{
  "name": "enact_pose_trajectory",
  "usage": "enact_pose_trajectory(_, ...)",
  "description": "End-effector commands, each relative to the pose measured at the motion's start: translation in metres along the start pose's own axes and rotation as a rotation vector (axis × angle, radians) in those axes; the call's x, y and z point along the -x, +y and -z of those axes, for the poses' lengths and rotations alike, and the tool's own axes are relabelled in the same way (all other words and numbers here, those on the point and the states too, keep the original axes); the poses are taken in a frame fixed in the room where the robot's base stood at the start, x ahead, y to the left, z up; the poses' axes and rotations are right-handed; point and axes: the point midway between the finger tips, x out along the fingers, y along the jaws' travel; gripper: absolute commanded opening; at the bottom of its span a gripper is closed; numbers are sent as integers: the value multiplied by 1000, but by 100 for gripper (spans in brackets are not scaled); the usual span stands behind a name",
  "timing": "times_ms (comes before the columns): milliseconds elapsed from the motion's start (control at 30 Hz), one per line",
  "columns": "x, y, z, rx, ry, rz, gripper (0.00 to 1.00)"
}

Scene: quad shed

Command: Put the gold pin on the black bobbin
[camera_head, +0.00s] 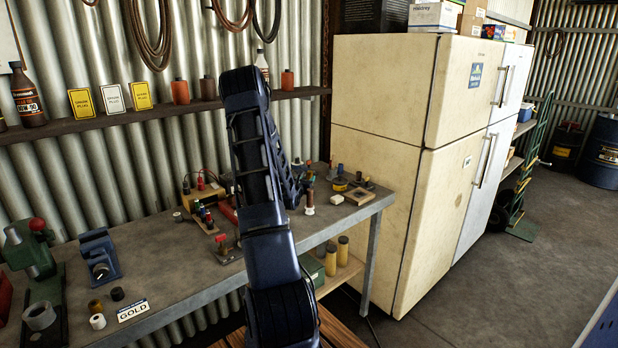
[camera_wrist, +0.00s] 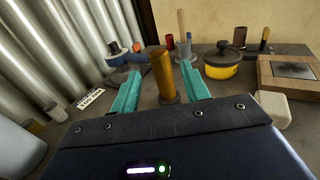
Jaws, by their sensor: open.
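A gold-brown upright cylinder, which looks like the gold pin (camera_wrist: 162,75), stands on a small grey round base in the wrist view. My gripper (camera_wrist: 158,90) is open, its two teal fingers on either side of the pin with gaps visible. In the head view my arm hides the gripper and the pin.
A brassy bobbin (camera_head: 95,306) and a white one (camera_head: 97,321) stand beside the black one. A green press (camera_head: 40,285) and a blue tool (camera_head: 99,257) are nearby. A yellow pot (camera_wrist: 222,66) and a wooden block (camera_wrist: 285,72) stand beyond my gripper.

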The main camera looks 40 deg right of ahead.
Motion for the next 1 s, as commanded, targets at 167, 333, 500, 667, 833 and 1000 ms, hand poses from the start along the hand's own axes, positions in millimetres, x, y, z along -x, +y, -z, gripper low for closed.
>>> enact_pose_trajectory(167,-3,0,-34,-3,-6,1,46)
enact_pose_trajectory(333,-3,0,-55,-2,-5,0,46)
enact_pose_trajectory(500,-3,0,-67,-2,-4,0,46)
enact_pose_trajectory(667,2,-1,-82,-37,-11,27,46)
enact_pose_trajectory(833,27,-10,-122,-188,-30,140,46)
enact_pose_trajectory(1000,68,-24,-163,-396,-32,287,46)
